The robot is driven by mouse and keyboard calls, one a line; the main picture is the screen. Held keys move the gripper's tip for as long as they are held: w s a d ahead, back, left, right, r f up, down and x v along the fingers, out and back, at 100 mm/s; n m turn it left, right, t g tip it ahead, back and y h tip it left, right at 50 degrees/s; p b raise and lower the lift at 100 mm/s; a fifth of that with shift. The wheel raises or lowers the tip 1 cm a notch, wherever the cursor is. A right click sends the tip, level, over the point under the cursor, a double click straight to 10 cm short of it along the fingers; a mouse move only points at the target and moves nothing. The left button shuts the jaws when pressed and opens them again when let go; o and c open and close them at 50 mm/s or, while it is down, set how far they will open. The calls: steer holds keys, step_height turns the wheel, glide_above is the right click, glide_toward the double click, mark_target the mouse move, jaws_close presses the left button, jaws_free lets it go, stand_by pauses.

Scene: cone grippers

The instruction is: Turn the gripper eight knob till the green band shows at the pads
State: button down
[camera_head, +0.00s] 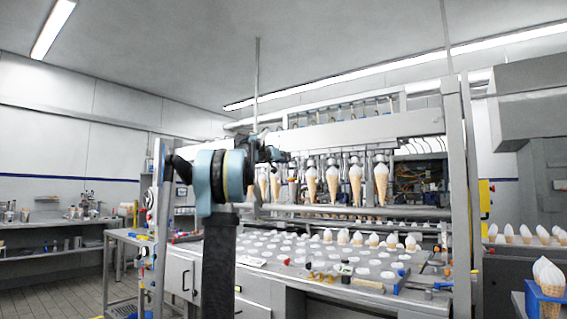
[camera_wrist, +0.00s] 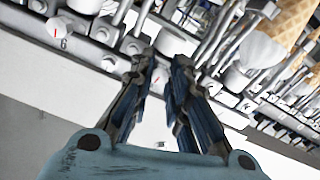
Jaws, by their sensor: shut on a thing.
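My gripper (camera_head: 276,154) is at the machine's upper rail, partly hidden by my own arm in the head view. In the wrist view my gripper (camera_wrist: 163,62) has its two blue-grey fingers closed to a narrow gap at a row of white knobs. The knob between the tips is mostly hidden. I cannot read which number belongs to the held knob. No green band can be made out.
Filled cones (camera_head: 332,182) hang in a row below the rail; a large cone (camera_wrist: 262,48) shows close to the right of my fingers. The white worktop (camera_head: 300,255) below holds cone tops and small tools. A steel post (camera_head: 458,190) stands at right.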

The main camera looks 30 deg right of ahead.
steer(key=shift+w, duration=0.15)
steer(key=c, duration=1.5)
jaws_free()
steer(key=shift+a, duration=0.1)
steer(key=v, duration=1.2)
steer(key=shift+w+f, duration=0.1)
steer(key=shift+f, duration=0.05)
steer(key=s+a+f+n+g+y, duration=0.1)
steer(key=s+a+f+n+y, duration=0.2)
steer(key=s+a+f, duration=0.9)
steer(key=s+a+f+n+g+y, duration=0.2)
steer(key=s+a+f+y, duration=0.6)
steer(key=f, duration=2.5)
steer(key=s+a+f+n+g+y, duration=0.1)
steer(key=s+a+f+n+y, duration=0.4)
steer(key=s+a+f, duration=1.3)
steer(key=shift+a+f+n+g+y, duration=0.15)
steer(key=shift+a+f, duration=0.25)
steer(key=shift+f, duration=0.4)
steer(key=shift+a+f+n+g+y, duration=0.1)
steer(key=shift+a+f+n, duration=0.1)
steer(key=shift+a+f, duration=0.4)
steer(key=shift+a+f+n+g+y, duration=0.15)
steer(key=shift+a+f, duration=0.1)
steer(key=shift+f, duration=0.7)
